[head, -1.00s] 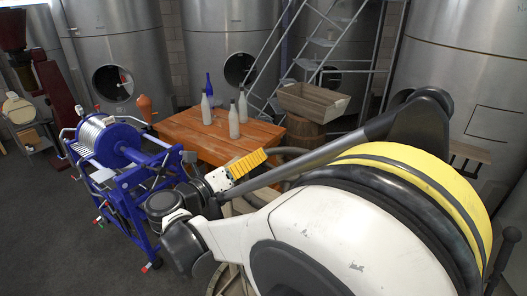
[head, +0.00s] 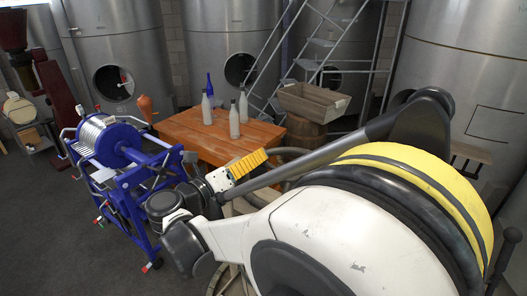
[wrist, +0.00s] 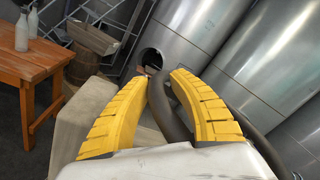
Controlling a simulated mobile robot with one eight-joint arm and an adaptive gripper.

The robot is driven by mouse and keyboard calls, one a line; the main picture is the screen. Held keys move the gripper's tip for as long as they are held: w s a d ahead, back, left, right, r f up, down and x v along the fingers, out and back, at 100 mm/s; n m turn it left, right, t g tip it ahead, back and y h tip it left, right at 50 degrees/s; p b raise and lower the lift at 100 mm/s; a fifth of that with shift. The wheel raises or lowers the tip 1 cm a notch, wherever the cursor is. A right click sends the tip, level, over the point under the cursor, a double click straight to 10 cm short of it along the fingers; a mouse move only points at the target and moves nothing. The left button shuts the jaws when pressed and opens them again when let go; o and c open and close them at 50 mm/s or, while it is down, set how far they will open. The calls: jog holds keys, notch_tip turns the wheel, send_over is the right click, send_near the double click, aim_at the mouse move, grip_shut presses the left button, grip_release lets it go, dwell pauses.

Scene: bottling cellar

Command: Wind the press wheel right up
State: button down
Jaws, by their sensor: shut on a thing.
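The press wheel shows as a thick dark grey rim (wrist: 166,112) in the wrist view, curving from between my fingertips to the lower right. In the head view, a short dark curve (head: 291,151) beside my gripper looks like the same rim; my arm hides most of it. My gripper (head: 248,164) has yellow ribbed pads. In the wrist view the fingers (wrist: 160,82) stand on either side of the rim, shut on it. The wheel's hub and the press screw cannot be made out.
A wooden table (head: 186,137) with several bottles stands behind my gripper. A blue machine (head: 122,160) stands left of it. A wooden crate (head: 313,103) sits on a barrel (head: 306,133). Steel tanks (head: 232,55) line the back. Bare floor lies at the lower left.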

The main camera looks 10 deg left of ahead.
jog(key=shift+d+f, duration=0.1)
jog(key=c, duration=1.1)
grip_release()
jog(key=shift+o, duration=0.4)
jog(key=shift+s+d, duration=0.1)
jog(key=shift+d, duration=0.05)
jog(key=shift+s+a, duration=0.25)
jog(key=shift+a, duration=0.1)
jog(key=v, duration=1.1)
jog(key=shift+s, duration=0.15)
